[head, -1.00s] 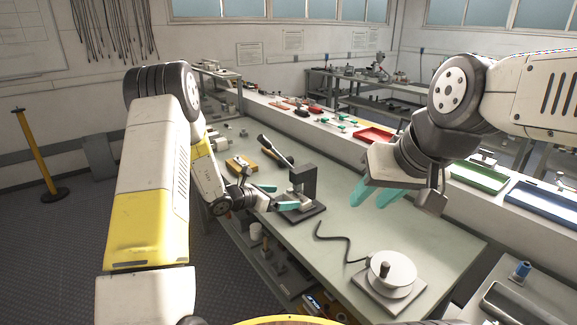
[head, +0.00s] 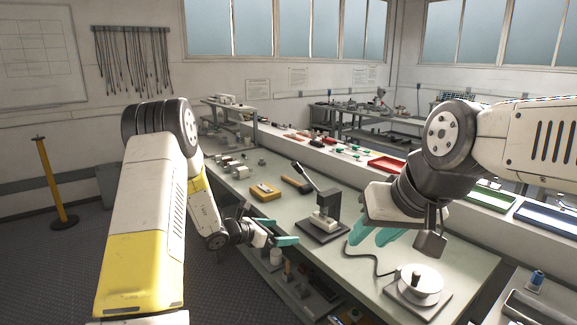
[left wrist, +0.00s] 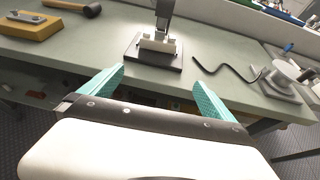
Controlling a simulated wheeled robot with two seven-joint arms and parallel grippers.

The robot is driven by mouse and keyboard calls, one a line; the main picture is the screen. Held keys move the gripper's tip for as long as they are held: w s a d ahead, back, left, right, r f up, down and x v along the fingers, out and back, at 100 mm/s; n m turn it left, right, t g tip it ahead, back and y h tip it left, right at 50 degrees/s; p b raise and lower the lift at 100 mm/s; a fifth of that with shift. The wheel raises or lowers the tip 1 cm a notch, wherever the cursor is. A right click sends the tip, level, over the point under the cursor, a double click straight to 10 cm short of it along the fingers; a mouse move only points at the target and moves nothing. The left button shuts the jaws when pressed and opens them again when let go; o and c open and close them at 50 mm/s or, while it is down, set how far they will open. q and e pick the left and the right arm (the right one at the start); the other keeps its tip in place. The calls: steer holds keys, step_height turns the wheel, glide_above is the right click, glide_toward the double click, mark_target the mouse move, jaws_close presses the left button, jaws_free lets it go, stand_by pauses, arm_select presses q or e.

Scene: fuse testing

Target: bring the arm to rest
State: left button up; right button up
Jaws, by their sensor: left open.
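My left gripper (head: 286,231) is open and empty in the head view, at the bench's front edge and to the left of the black lever press (head: 322,222). In the left wrist view its two teal fingers (left wrist: 160,80) are spread apart with nothing between them. The press (left wrist: 154,50) stands beyond them on the bench, clear of both fingers. My right gripper (head: 372,238) hangs over the right part of the bench with its teal fingers apart and nothing seen between them.
The green-grey bench (head: 290,200) carries a yellow block (head: 264,192), a hammer (head: 297,184) and a round white device (head: 420,285) with a black cable. A red tray (head: 386,165) lies on the raised back ledge. Open floor lies at left.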

arm_select(q)
steer(key=s+d+r+m+g, duration=0.3)
steer(key=s+r+m+g, duration=0.2)
steer(key=s+r+m, duration=1)
steer(key=s+a+r+m+y, duration=0.2)
steer(key=s+a+m, duration=0.1)
steer(key=s, duration=0.3)
steer(key=s+a+r+m+t+y, duration=0.1)
steer(key=s+a+r+m+y, duration=0.2)
steer(key=s+a, duration=0.3)
steer(key=s+a+r+m+t+y, duration=0.1)
steer(key=s+a+r+m+y, duration=0.2)
steer(key=s+a+m, duration=0.2)
steer(key=s, duration=0.3)
steer(key=shift+s+r, duration=0.15)
steer(key=shift+r, duration=0.05)
